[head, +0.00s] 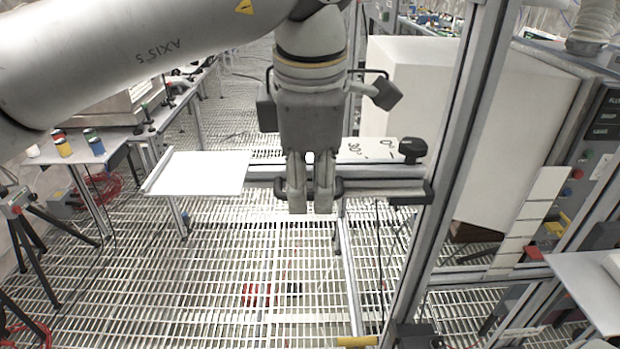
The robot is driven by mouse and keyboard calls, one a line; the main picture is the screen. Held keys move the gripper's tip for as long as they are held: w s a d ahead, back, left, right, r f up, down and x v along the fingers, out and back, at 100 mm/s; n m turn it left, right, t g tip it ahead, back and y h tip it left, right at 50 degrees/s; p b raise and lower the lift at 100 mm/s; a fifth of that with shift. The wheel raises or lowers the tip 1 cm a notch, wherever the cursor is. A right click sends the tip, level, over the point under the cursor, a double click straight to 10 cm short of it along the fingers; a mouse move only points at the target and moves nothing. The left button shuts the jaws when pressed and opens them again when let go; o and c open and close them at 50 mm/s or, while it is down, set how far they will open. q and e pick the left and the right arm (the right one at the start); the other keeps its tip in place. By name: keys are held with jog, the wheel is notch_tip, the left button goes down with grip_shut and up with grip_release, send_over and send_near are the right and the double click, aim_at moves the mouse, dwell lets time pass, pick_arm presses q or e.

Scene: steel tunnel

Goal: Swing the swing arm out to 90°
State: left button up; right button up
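The swing arm (380,172) is a grey horizontal bar running left from the upright metal post at right. It carries a flat white plate (205,172) at its left end. A dark handle (338,187) is on the bar's near side. A dial plate (365,150) marked 0° and 30° and a black knob (412,148) sit at the post end. My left gripper (311,195) points down in front of the bar at the handle. Its fingers are close together and cover the handle's middle; whether they grip it cannot be told. My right gripper is not in view.
A large white box (470,110) stands behind the post (450,170). A table (75,150) with coloured cups and a tripod (30,215) are at left. A control panel is at right. The grating floor (200,270) in front of the bar is mostly clear.

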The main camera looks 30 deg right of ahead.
pick_arm(q)
jog(key=shift+r, duration=0.1)
notch_tip(320, 180, up, 12)
jog(key=s+a, duration=0.1)
jog(key=s, duration=0.1)
jog(key=shift+f, duration=0.25)
dwell(0.5)
